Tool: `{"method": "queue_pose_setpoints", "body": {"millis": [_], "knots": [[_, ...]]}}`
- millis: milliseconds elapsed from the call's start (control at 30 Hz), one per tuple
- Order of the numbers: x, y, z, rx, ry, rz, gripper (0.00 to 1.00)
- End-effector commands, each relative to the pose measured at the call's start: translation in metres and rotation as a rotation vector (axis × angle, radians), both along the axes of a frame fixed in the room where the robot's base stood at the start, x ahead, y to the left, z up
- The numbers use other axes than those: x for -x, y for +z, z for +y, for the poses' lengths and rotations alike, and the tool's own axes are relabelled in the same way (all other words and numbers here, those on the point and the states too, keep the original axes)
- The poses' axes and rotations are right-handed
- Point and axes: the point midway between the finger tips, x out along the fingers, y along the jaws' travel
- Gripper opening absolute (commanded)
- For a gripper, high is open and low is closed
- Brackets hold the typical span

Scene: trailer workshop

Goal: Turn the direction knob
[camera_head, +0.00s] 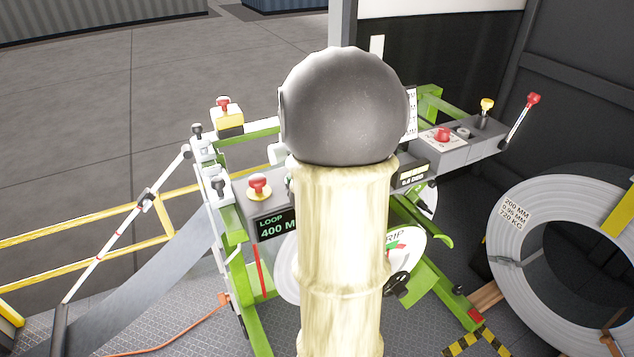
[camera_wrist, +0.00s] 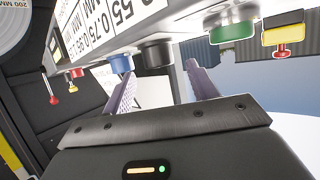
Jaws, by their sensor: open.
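In the wrist view my gripper (camera_wrist: 160,71) is open, with one finger on each side and nothing between them. A black round knob (camera_wrist: 155,55) sticks out of a grey panel (camera_wrist: 150,22) just beyond the fingertips, in line with the gap; whether they touch it is unclear. A blue button (camera_wrist: 121,63) is left of it and a green button (camera_wrist: 232,32) right of it. No direction label is readable, so I cannot confirm that this black knob is the direction knob. In the head view my arm hides my gripper and the panel's middle.
A yellow box with a red button (camera_wrist: 284,36) is at the right of the wrist view. In the head view, control boxes (camera_head: 270,208) stand on a green frame (camera_head: 237,262). A large steel coil (camera_head: 520,245) is at right. Yellow rails (camera_head: 90,225) run at left.

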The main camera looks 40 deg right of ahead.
Motion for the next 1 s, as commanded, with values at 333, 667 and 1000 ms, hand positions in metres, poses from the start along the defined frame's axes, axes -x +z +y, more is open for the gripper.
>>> {"method": "queue_pose_setpoints", "body": {"millis": [333, 667, 1000], "knots": [[0.028, 0.02, 0.038, 0.002, 0.001, -0.002, 0.59], [0.051, 0.033, 0.066, 0.002, -0.002, -0.004, 0.59], [0.068, 0.045, 0.088, 0.001, -0.002, -0.001, 0.59]]}}
